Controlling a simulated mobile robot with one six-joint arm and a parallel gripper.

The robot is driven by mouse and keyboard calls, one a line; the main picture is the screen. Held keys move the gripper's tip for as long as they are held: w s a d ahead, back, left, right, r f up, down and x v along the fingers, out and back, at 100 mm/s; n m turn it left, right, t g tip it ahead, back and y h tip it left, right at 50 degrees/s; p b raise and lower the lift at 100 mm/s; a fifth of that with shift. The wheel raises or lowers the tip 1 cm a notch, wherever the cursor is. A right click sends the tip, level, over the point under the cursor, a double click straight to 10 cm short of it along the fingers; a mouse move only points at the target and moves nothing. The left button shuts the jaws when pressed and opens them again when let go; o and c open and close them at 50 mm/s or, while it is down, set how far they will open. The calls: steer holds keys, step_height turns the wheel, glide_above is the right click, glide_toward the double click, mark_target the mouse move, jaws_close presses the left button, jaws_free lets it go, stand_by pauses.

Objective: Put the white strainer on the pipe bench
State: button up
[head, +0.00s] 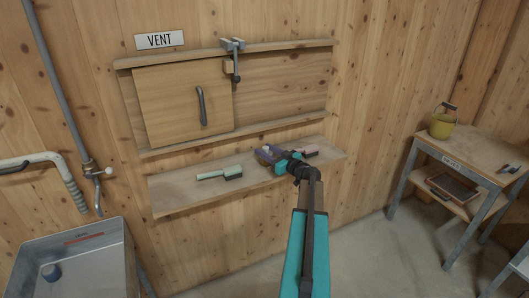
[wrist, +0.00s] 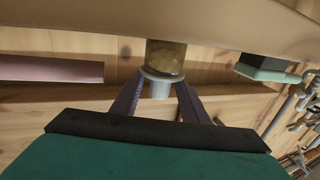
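The white strainer (wrist: 158,83) has a pale flange and stub with a tan, mesh-like body. It is at the shelf in the wrist view, its body overlapping the shelf's edge. The purple fingers of my gripper (wrist: 161,88) are on both sides of its flange. Contact is unclear, and I cannot tell whether they have closed on it. In the head view my gripper (head: 268,155) is over the wall shelf (head: 180,199) and hides most of the strainer. A bench (head: 477,147) with an unclear label stands at the right; I cannot tell whether it is the pipe bench.
A green brush (head: 218,173) lies left of my gripper and a pink brush (head: 309,151) right of it. A clamp (head: 233,60) hangs above. A metal sink (head: 75,262) is at lower left. Open floor lies between.

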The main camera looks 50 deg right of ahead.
steer(key=shift+s+r, duration=0.1)
steer(key=shift+r, duration=0.05)
steer(key=s+b, duration=0.2)
steer(key=s, duration=0.9)
steer(key=shift+s+a+b, duration=0.4)
steer(key=shift+a, duration=0.05)
steer(key=shift+s, duration=0.1)
